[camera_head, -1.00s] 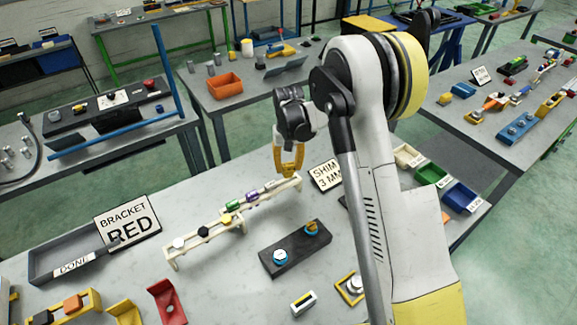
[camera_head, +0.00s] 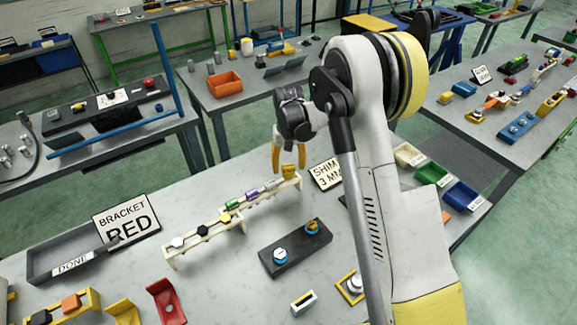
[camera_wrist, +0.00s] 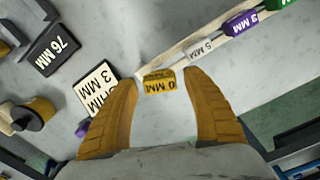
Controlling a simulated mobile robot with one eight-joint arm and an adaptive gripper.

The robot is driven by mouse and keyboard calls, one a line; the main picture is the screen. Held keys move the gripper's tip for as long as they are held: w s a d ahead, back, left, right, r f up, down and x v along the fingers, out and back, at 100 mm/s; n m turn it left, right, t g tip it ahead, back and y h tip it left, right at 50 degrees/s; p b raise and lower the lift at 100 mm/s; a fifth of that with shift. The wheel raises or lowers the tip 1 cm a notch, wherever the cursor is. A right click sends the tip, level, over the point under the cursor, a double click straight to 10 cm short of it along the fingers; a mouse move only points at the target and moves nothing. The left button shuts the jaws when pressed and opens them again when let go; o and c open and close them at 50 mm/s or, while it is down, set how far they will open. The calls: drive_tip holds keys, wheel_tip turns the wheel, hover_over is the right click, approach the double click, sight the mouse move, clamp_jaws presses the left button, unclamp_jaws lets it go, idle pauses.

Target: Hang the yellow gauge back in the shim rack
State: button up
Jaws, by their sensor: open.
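The yellow gauge (camera_wrist: 159,82), its label partly readable as "0 MM", sits at the near end of the cream shim rack (camera_wrist: 185,45) in the wrist view, in line with the other gauges. It appears to hang in the end slot, though its lower part is hidden. In the head view the yellow gauge (camera_head: 289,171) shows small at the rack's right end. My gripper (camera_head: 289,160) is above that end with its orange fingers spread. In the wrist view my gripper (camera_wrist: 163,100) has one finger on each side of the gauge, with gaps between.
White (camera_wrist: 199,48), purple (camera_wrist: 240,23) and green gauges hang along the same rack. The "SHIM 3 MM" sign (camera_head: 325,174) stands close to the right of my gripper. A dark block (camera_head: 295,249) with two knobs lies in front.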

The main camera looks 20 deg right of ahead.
sight(289, 166)
drive_tip(key=s+r+t+p, duration=0.1)
drive_tip(key=s+r, duration=0.3)
drive_tip(key=r, duration=0.7)
drive_tip(key=s+r+t, duration=0.1)
drive_tip(key=s+r, duration=0.2)
drive_tip(key=r, duration=0.8)
drive_tip(key=s+r+t, duration=0.2)
drive_tip(key=s+t, duration=0.3)
drive_tip(key=s, duration=1.7)
drive_tip(key=shift+s+n, duration=0.4)
